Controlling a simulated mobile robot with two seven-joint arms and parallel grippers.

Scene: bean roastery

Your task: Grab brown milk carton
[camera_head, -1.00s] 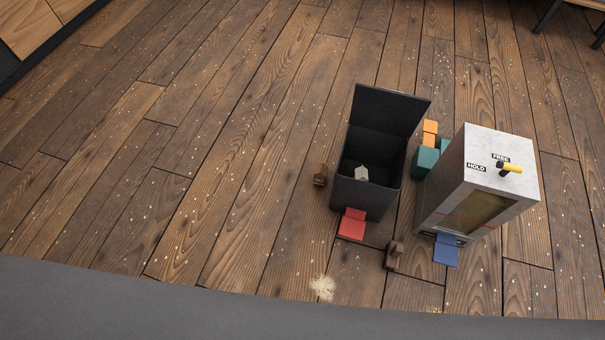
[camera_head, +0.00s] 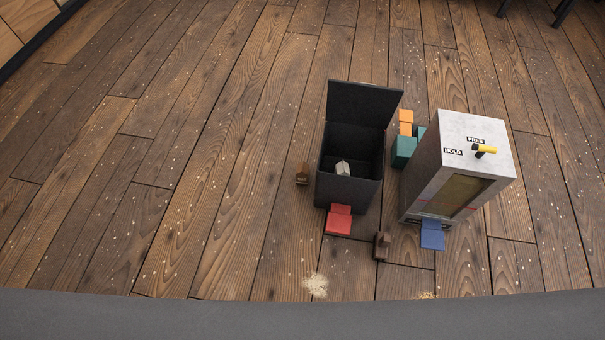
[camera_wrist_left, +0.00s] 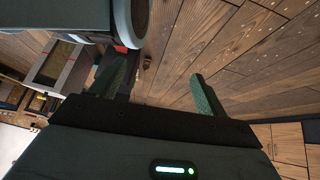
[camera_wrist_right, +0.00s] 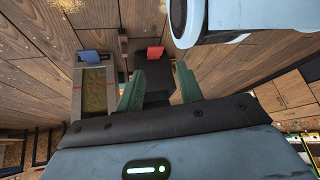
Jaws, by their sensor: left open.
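Two small brown carton-shaped objects stand on the wooden floor in the head view. One brown carton (camera_head: 302,174) is left of the black open bin (camera_head: 347,190). The other brown carton (camera_head: 382,246) is in front, between the red block and the blue block. A whitish carton (camera_head: 343,168) is inside the bin. My left gripper (camera_wrist_left: 156,69) is open and empty in the left wrist view, with a small brown thing (camera_wrist_left: 147,62) far beyond its fingers. My right gripper (camera_wrist_right: 159,69) has its fingers apart with nothing between them. Neither gripper shows in the head view.
A grey box (camera_head: 476,135) with a yellow-tipped lever marked FREE and HOLD stands right of the bin. Red (camera_head: 339,219), blue (camera_head: 432,234), green (camera_head: 404,150) and orange (camera_head: 405,121) blocks lie around. A pale grain pile (camera_head: 315,286) is in front. The floor at left is clear.

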